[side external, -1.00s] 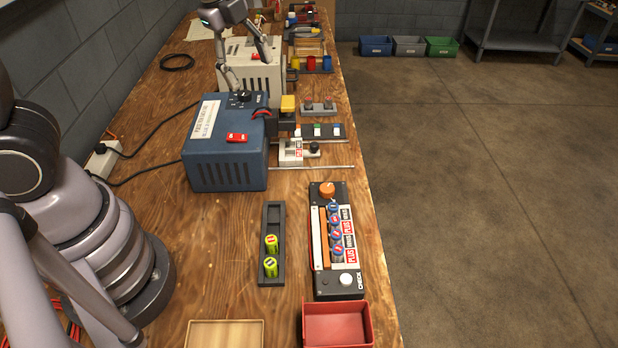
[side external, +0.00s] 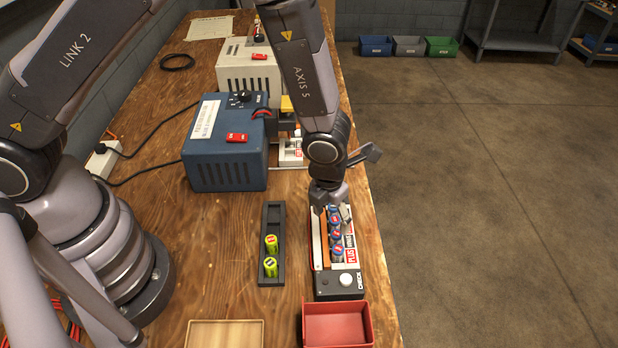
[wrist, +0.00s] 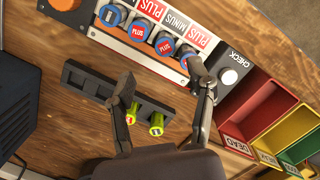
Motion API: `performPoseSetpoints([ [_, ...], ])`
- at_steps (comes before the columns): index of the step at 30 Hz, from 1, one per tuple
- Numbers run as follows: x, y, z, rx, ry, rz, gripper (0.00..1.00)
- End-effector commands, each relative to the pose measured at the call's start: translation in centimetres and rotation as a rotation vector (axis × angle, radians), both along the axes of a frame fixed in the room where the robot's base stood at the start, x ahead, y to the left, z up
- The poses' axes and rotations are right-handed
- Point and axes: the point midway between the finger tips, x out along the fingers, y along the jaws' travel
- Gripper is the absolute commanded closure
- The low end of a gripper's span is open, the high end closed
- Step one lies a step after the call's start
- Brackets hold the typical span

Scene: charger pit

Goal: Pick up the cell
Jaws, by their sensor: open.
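Several blue-topped cells stand in a row in the charger (side external: 339,286), whose strip reads PLUS and MINUS. One blue cell (side external: 337,250) shows near the charger's front; in the wrist view the row includes a blue cell (wrist: 165,43). Two yellow-green cells (side external: 270,243) sit in a dark slotted rack (side external: 273,215) left of the charger; they also show in the wrist view (wrist: 157,124). My gripper (side external: 328,207) is above the charger's far end, hiding its orange knob in the side view. In the wrist view its fingers (wrist: 160,78) are apart with nothing between them.
A red bin (side external: 338,306) marked DEAD stands in front of the charger, with a yellow bin (wrist: 285,133) and a green bin beside it. A wooden tray (side external: 225,322) lies at the front. A blue power box (side external: 225,150) stands behind. The bench's right edge is close.

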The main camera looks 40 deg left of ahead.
Motion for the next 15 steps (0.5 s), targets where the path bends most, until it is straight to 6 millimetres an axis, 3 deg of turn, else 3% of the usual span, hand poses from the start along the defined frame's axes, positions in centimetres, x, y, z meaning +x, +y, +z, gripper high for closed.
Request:
performPoseSetpoints([
  [5,0.2,-0.1,-1.2,-0.001,0.001,0.001,0.45],
  [15,1.1,-0.7,-5.5,0.000,0.002,0.001,0.45],
])
